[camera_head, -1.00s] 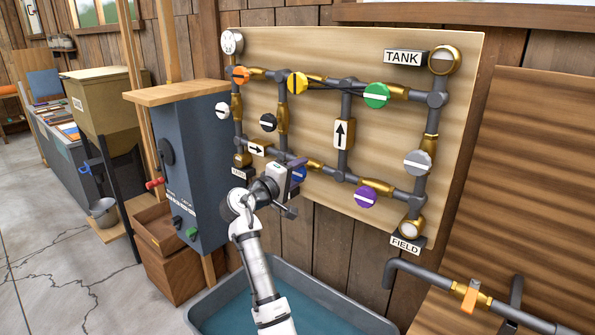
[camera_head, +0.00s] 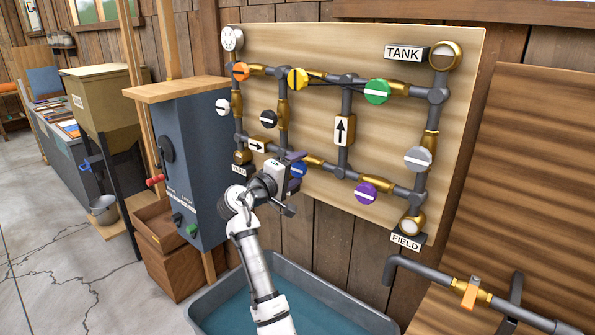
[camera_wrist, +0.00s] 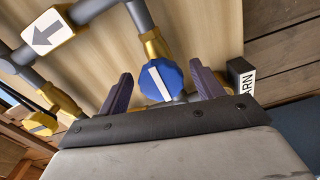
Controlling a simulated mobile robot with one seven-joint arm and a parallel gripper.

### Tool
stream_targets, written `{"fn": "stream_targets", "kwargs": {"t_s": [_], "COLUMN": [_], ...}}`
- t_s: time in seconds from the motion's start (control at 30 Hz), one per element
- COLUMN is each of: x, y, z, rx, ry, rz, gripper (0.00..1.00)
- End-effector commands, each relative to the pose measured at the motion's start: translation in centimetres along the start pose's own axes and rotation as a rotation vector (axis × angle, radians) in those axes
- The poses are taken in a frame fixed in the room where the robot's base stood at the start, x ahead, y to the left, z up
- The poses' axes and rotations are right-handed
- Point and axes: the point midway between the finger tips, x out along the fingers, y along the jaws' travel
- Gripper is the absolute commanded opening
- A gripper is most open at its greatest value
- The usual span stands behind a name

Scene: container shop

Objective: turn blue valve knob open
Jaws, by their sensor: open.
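The blue valve knob (camera_head: 300,171) sits on the lower pipe run of the wooden board, partly hidden behind my gripper in the head view. In the wrist view the blue knob (camera_wrist: 161,80) shows its white stripe, which slants roughly along the line of the brass fitting (camera_wrist: 153,45). My gripper (camera_head: 292,172) is open and points at the board. In the wrist view its two dark purple fingers stand apart, one on each side of the knob (camera_wrist: 160,72). Gaps show between the fingers and the knob. The knob is not gripped.
A purple knob (camera_head: 366,191) is to the right on the same pipe run, and a black knob (camera_head: 268,119) is above left. A grey cabinet (camera_head: 195,150) stands close on the left. A water-filled trough (camera_head: 285,268) lies below my arm.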

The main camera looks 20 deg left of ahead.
Motion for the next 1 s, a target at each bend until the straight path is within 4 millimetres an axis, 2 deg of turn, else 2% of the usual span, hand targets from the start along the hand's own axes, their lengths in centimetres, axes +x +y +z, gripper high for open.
{"fn": "stream_targets", "kwargs": {"t_s": [0.4, 0.53, 0.73, 1.0], "x": [-8.9, -11.2, -12.9, -13.2], "y": [-0.5, -0.4, -0.2, -0.1], "z": [0.0, -0.1, 0.0, 0.0], "rx": [0.002, 0.000, 0.000, -0.001], "ry": [0.004, 0.004, 0.001, 0.000], "rz": [0.000, -0.001, -0.001, -0.002], "gripper": [0.66, 0.66, 0.66, 0.66]}}
